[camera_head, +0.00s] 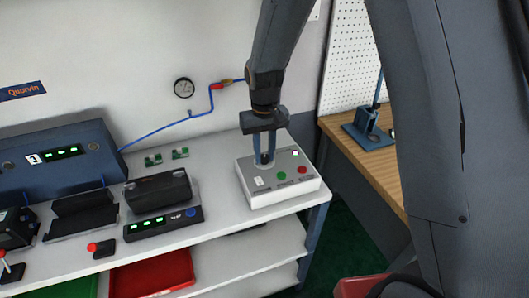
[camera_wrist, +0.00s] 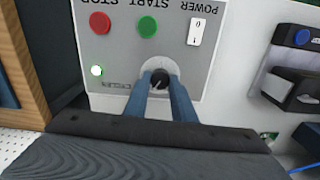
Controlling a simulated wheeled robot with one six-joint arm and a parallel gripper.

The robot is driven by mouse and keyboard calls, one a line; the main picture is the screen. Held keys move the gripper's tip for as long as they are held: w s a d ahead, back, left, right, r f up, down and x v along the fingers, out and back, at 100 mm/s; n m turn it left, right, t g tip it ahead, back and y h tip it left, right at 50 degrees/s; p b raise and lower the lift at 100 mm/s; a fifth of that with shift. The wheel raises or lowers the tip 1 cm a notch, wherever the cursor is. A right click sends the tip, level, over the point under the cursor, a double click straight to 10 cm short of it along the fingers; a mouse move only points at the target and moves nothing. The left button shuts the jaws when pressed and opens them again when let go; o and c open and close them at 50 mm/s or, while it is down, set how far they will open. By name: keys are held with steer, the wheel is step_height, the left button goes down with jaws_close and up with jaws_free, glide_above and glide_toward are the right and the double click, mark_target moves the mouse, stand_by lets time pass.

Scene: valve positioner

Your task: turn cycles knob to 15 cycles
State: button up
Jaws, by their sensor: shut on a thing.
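The white control box (camera_head: 262,194) stands at the right end of the bench. Its cycles knob (camera_wrist: 159,79) is round and black with a light pointer line, on a pale round dial (camera_wrist: 149,65). My gripper (camera_head: 265,158) reaches down from above. In the wrist view its two blue fingers (camera_wrist: 160,82) are closed on the knob, one on each side. The numbers on the dial are too small or hidden to read. The label by the knob shows upside down in the wrist view and is partly hidden by a finger.
The box also has a red stop button (camera_wrist: 100,22), a green start button (camera_wrist: 147,26), a white power switch (camera_wrist: 198,32) and a lit lamp (camera_wrist: 96,71). A black device (camera_head: 158,189) stands left of the box. A wooden table (camera_head: 355,155) is at the right.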

mark_target(264, 156)
steer(key=o, duration=1.1)
steer(key=shift+c, duration=0.2)
steer(key=shift+r+b, duration=1.15)
steer(key=shift+r, duration=2.8)
